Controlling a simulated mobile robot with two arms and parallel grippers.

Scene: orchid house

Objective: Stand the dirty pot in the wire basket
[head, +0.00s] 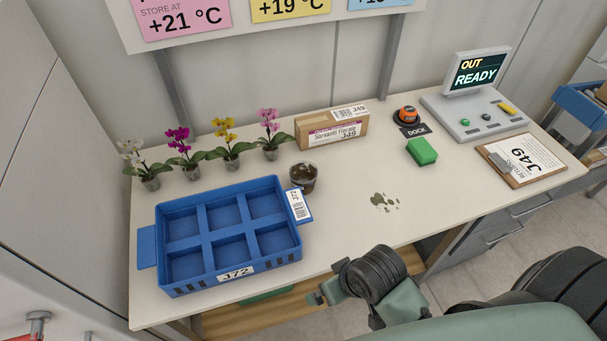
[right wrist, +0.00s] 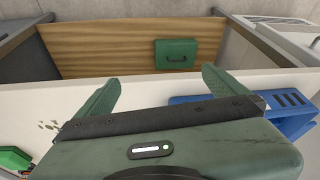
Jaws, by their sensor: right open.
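The dirty pot (head: 303,177), a small clear pot with dark brown soil or grime, stands upright on the bench, just beyond the right corner of the blue tray. No wire basket shows in either view. My right gripper (right wrist: 158,88) is open and empty in the right wrist view, its green fingers wide apart. In the head view it is at the bench's front edge, nearer than the pot and well apart from it. The pot does not show in the right wrist view. My left gripper is not in view.
The blue tray (head: 207,231) has empty compartments. Several potted orchids (head: 231,150) and a carton (head: 331,131) stand behind. Dirt (head: 384,202), a green sponge (head: 422,151), a clipboard (head: 522,158) and a console (head: 474,112) lie rightward. A green box (right wrist: 176,54) is below the bench.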

